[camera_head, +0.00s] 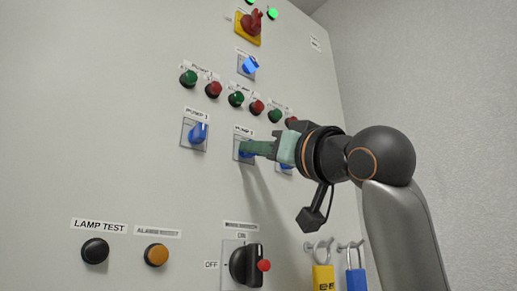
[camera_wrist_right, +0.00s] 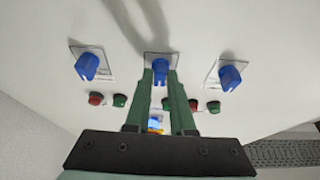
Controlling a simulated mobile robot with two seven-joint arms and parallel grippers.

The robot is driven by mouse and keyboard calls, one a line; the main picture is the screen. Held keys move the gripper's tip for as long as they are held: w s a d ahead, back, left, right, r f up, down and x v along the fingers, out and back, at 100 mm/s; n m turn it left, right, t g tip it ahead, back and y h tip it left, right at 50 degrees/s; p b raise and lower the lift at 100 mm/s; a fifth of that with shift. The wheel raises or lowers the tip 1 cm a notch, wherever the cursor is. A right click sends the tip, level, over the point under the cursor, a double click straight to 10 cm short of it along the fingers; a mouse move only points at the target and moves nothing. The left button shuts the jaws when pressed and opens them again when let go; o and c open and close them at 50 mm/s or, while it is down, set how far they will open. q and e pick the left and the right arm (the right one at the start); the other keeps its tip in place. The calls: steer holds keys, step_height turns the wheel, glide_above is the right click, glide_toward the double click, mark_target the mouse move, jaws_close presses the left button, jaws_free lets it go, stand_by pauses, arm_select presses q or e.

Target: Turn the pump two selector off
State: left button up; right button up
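The pump two selector (camera_wrist_right: 160,65) is a blue knob on a small square plate, the middle of a row of three blue selectors on the grey panel. In the head view its plate (camera_head: 237,154) shows, but the knob is mostly hidden by my right gripper (camera_head: 247,149). The right gripper reaches in from the right. In the right wrist view its two green fingers (camera_wrist_right: 160,76) lie on either side of the knob, close against it, with only a narrow gap between them. The knob's exact angle is hard to tell. My left gripper is not in view.
The pump one selector (camera_head: 197,133) sits to the left; a third blue selector (camera_head: 285,167) is partly behind the gripper. Green and red buttons (camera_head: 236,98) run above. Below are a black rotary switch (camera_head: 243,265) and hanging padlocks (camera_head: 323,277).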

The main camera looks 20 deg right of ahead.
steer(key=o, duration=0.4)
steer(key=b+v, duration=0.5)
steer(key=v, duration=0.7)
steer(key=shift+s+d+f, duration=0.1)
steer(key=shift+s+f, duration=0.1)
